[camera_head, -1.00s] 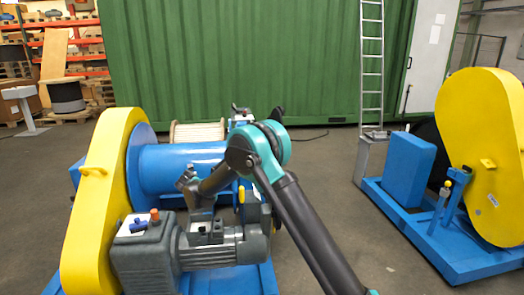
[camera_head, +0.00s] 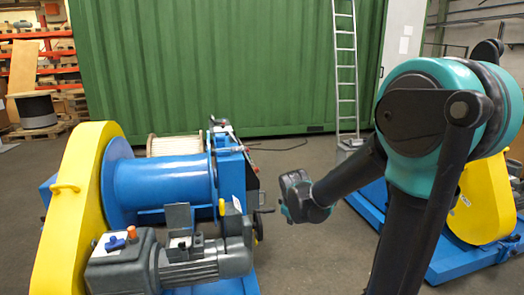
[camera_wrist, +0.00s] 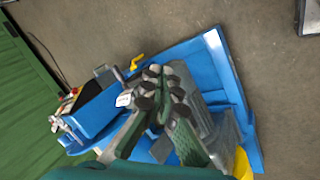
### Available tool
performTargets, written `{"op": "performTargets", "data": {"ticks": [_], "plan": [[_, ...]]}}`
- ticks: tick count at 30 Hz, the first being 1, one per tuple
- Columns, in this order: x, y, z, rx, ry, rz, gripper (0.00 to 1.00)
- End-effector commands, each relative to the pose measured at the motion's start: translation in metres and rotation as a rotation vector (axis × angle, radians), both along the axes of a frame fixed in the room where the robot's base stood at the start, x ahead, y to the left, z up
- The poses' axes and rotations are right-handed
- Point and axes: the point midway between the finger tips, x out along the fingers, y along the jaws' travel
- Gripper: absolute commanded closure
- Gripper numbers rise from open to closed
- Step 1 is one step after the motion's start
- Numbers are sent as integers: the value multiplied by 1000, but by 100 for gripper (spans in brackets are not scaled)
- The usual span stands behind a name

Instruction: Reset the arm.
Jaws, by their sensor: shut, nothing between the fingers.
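My arm (camera_head: 420,130) is folded at the right of the head view, with its teal and black elbow raised. My wrist (camera_head: 300,197) hangs in the air to the right of the left blue winch (camera_head: 165,180), apart from its motor (camera_head: 205,263). In the wrist view my gripper (camera_wrist: 165,88) points down at the machine. Its dark fingers are together and empty. The blue base frame (camera_wrist: 222,65) and grey motor (camera_wrist: 200,118) show beyond the fingers. The fingers are not clear in the head view.
A yellow guard (camera_head: 75,200) stands on the left machine. A second machine with a yellow guard (camera_head: 487,205) is partly hidden behind my arm. A ladder (camera_head: 345,70) leans at the green container (camera_head: 230,65). The floor between the machines is open.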

Motion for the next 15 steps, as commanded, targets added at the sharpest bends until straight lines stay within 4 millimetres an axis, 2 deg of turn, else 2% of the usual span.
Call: {"op": "performTargets", "data": {"ticks": [1,3,9,12,15], "plan": [[-24,-18,-4,53,12,-97,100],[-55,-36,-11,132,30,-234,100],[-140,-71,-36,338,72,-608,100],[-172,-79,-48,415,88,-753,100],[-193,-82,-56,468,98,-852,100]]}}
